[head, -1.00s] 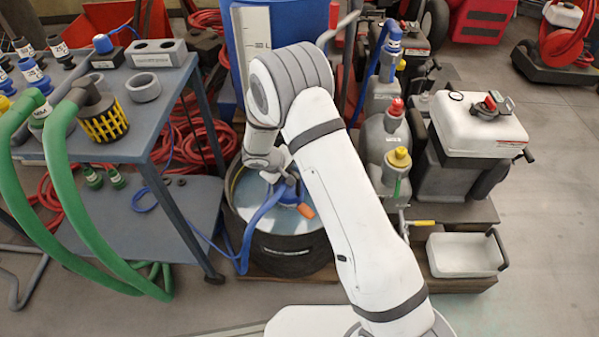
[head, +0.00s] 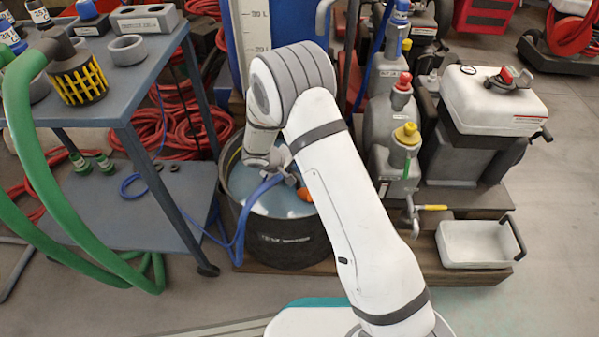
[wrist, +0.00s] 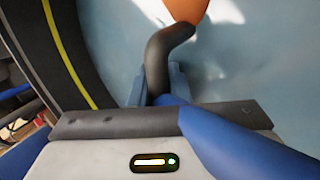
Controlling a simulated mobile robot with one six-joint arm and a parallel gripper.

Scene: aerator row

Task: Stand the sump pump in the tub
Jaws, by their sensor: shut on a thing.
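The black round tub (head: 295,245) holds pale blue water and stands below my arm. My gripper (head: 286,172) is over the tub's opening, shut on the sump pump. The pump is mostly hidden by the gripper and arm. Its orange part (head: 304,194) shows inside the rim, and its blue hose (head: 258,192) runs over the left rim. In the wrist view, a dark curved handle-like part (wrist: 163,58) shows ahead of the gripper, with the hose (wrist: 235,145) at right and the tub's yellow-lined wall (wrist: 48,45) at left. I cannot tell whether the pump touches the bottom.
A grey bench (head: 135,95) with fittings and green hoses (head: 35,165) stands at left. Grey jugs (head: 388,120) and a white-topped tank (head: 490,105) stand at right, with a white tray (head: 475,243) in front. A blue drum (head: 285,25) is behind the tub.

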